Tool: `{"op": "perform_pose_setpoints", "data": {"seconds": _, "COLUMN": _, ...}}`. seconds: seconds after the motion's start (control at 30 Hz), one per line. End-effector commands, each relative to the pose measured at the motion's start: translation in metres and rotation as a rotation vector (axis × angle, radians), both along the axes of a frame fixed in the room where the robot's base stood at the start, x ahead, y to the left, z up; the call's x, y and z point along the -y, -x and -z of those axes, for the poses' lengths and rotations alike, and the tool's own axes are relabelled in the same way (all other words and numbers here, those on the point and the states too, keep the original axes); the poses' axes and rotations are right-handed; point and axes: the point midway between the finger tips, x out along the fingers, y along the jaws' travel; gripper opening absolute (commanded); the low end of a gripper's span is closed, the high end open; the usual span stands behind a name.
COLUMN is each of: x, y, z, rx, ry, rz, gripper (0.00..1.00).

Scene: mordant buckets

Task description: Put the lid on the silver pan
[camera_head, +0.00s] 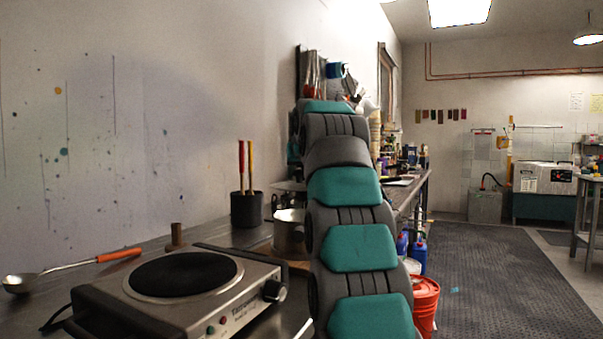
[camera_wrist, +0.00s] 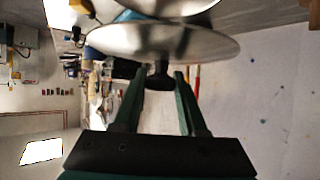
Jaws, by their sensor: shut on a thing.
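The silver pan (camera_head: 289,234) stands on the bench beside the hotplate in the head view. My arm covers its right side. My gripper (camera_wrist: 158,82) shows in the wrist view with its two fingers shut on the dark knob of the lid (camera_wrist: 165,42). The lid is a round, shiny silver disc seen nearly edge-on beyond the fingertips. Part of another shiny round surface (camera_wrist: 185,5) shows at the top edge; I cannot tell what it is.
A hotplate (camera_head: 182,290) fills the bench front. A ladle with an orange handle (camera_head: 118,255) lies at left. A dark pot with red and yellow handles (camera_head: 247,209) stands behind the pan. An orange bucket (camera_head: 426,300) is on the floor; the matted aisle (camera_head: 490,270) is clear.

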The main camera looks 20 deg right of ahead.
Motion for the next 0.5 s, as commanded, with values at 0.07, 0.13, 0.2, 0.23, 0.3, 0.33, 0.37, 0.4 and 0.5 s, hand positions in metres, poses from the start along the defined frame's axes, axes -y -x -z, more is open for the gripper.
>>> {"op": "perform_pose_setpoints", "data": {"seconds": 0.07, "x": 0.006, "y": 0.001, "z": -0.001, "rx": 0.004, "ry": 0.003, "rz": 0.003, "gripper": 0.0}}
{"op": "perform_pose_setpoints", "data": {"seconds": 0.13, "x": 0.007, "y": 0.001, "z": 0.0, "rx": 0.004, "ry": 0.004, "rz": 0.002, "gripper": 0.0}}
{"op": "perform_pose_setpoints", "data": {"seconds": 0.2, "x": 0.007, "y": 0.001, "z": 0.003, "rx": 0.003, "ry": 0.003, "rz": 0.002, "gripper": 0.0}}
{"op": "perform_pose_setpoints", "data": {"seconds": 0.23, "x": 0.007, "y": 0.001, "z": 0.005, "rx": 0.003, "ry": 0.003, "rz": 0.002, "gripper": 0.0}}
{"op": "perform_pose_setpoints", "data": {"seconds": 0.3, "x": 0.007, "y": 0.0, "z": 0.009, "rx": 0.002, "ry": 0.003, "rz": 0.002, "gripper": 0.0}}
{"op": "perform_pose_setpoints", "data": {"seconds": 0.33, "x": 0.007, "y": 0.0, "z": 0.011, "rx": 0.002, "ry": 0.003, "rz": 0.002, "gripper": 0.0}}
{"op": "perform_pose_setpoints", "data": {"seconds": 0.37, "x": 0.007, "y": 0.0, "z": 0.013, "rx": 0.002, "ry": 0.003, "rz": 0.002, "gripper": 0.0}}
{"op": "perform_pose_setpoints", "data": {"seconds": 0.4, "x": 0.007, "y": 0.0, "z": 0.016, "rx": 0.002, "ry": 0.003, "rz": 0.002, "gripper": 0.0}}
{"op": "perform_pose_setpoints", "data": {"seconds": 0.5, "x": 0.007, "y": 0.001, "z": 0.025, "rx": 0.0, "ry": 0.003, "rz": 0.002, "gripper": 0.0}}
